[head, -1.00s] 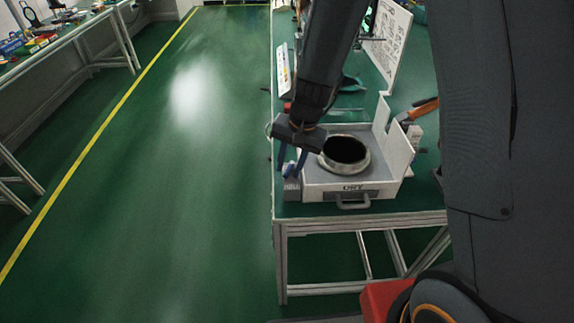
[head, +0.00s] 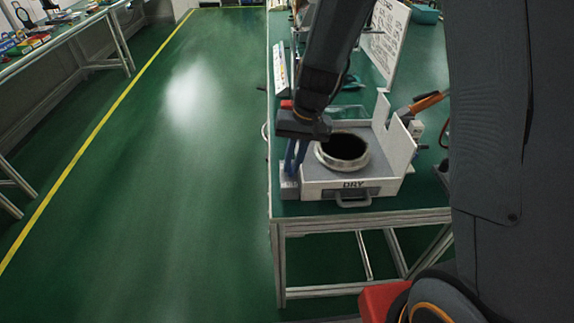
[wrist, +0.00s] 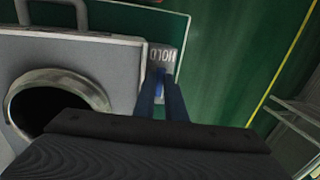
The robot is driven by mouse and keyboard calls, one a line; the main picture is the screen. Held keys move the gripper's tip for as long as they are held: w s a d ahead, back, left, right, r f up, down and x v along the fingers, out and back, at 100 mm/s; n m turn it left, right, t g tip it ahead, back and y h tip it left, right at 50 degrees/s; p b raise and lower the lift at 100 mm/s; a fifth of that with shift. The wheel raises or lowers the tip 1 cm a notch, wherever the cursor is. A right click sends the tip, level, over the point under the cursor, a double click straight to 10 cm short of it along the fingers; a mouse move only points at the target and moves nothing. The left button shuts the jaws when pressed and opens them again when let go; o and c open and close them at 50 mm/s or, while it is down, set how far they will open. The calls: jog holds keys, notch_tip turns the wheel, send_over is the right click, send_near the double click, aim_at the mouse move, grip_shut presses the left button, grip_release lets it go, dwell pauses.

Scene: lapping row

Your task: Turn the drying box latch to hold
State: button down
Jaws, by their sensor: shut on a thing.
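The drying box (head: 318,193) is a pale box marked DRY, with a front handle and a round dark opening on top. It stands at the near end of the green bench. A small grey latch block (head: 289,188) sits against its left side. In the wrist view the block's plate (wrist: 163,56) reads HOLD, upside down. My gripper (head: 291,170) points down over this block. In the wrist view its blue fingers (wrist: 161,84) are close together, shut on the latch. The latch itself is mostly hidden between the fingers, so its angle cannot be told.
The box's raised pale panels (head: 401,150) stand to the right of the opening. An orange-handled tool (head: 428,101) and a white board (head: 387,38) are farther back on the bench (head: 360,211). Open green floor (head: 170,210) lies to the left.

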jog(key=c, duration=1.8)
grip_release()
notch_tip(320, 180, up, 8)
jog(key=d+p, duration=0.1)
jog(key=p, duration=0.5)
jog(key=shift+d, duration=0.3)
